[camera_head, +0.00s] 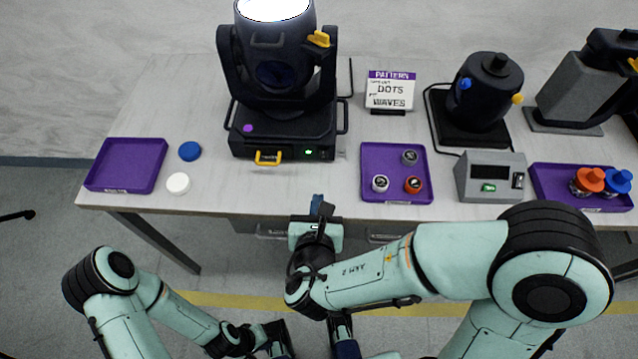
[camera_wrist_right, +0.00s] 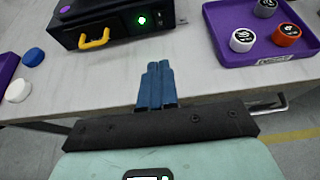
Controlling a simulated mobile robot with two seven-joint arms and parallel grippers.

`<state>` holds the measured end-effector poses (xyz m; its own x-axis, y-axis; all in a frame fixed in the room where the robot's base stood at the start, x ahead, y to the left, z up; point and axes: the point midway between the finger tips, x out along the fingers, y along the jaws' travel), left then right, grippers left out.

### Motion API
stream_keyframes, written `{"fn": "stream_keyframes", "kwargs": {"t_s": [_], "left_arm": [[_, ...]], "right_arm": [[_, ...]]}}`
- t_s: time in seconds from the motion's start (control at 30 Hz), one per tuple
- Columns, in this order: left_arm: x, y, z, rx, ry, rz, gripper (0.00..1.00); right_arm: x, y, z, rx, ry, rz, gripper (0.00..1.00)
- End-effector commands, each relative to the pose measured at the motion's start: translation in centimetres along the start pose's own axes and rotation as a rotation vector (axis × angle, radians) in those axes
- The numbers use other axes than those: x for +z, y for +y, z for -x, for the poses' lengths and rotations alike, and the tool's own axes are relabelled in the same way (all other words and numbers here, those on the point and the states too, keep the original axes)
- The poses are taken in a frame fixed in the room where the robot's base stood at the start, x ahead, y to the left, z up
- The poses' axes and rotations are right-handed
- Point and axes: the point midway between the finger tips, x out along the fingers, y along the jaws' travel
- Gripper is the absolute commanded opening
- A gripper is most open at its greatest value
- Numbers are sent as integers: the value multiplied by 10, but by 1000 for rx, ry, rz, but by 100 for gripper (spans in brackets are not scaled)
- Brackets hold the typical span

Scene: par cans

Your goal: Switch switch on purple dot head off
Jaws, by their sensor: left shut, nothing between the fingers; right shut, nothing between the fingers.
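The head with the purple dot (camera_head: 248,128) is a large black moving light (camera_head: 283,130) at the back left of the table, its lens glowing white at the top. A small switch lit green (camera_head: 308,152) sits on the right of its base front; it also shows in the right wrist view (camera_wrist_right: 141,20). A yellow handle (camera_head: 268,157) is left of the switch. My right gripper (camera_head: 318,205) is shut and empty, just before the table's front edge, below and apart from the switch; its blue fingers (camera_wrist_right: 155,85) point toward the base. My left gripper (camera_head: 280,345) is low at the bottom, before the table.
A purple tray (camera_head: 395,147) with three round pieces lies right of the base. An empty purple tray (camera_head: 126,163), a blue cap (camera_head: 189,151) and a white cap (camera_head: 178,183) lie left. A grey box (camera_head: 490,177) stands further right. Bare table lies before the base.

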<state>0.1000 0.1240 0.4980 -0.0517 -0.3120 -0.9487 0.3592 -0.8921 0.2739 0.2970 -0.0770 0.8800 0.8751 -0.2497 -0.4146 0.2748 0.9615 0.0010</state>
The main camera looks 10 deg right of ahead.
Motion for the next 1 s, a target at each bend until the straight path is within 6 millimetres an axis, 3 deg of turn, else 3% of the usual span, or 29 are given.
{"fn": "stream_keyframes", "kwargs": {"t_s": [0.4,0.6,0.8,1.0], "left_arm": [[-5,-1,-8,3,13,-1,0],[-5,-1,-7,3,14,-1,0],[-5,-1,-7,3,13,-1,0],[-5,-1,-7,3,12,-1,0]], "right_arm": [[-2,-2,-85,-6,4,0,0],[6,-2,-115,-4,2,-1,0],[10,-1,-129,-2,2,-1,0],[10,-1,-130,-1,2,0,0]]}}
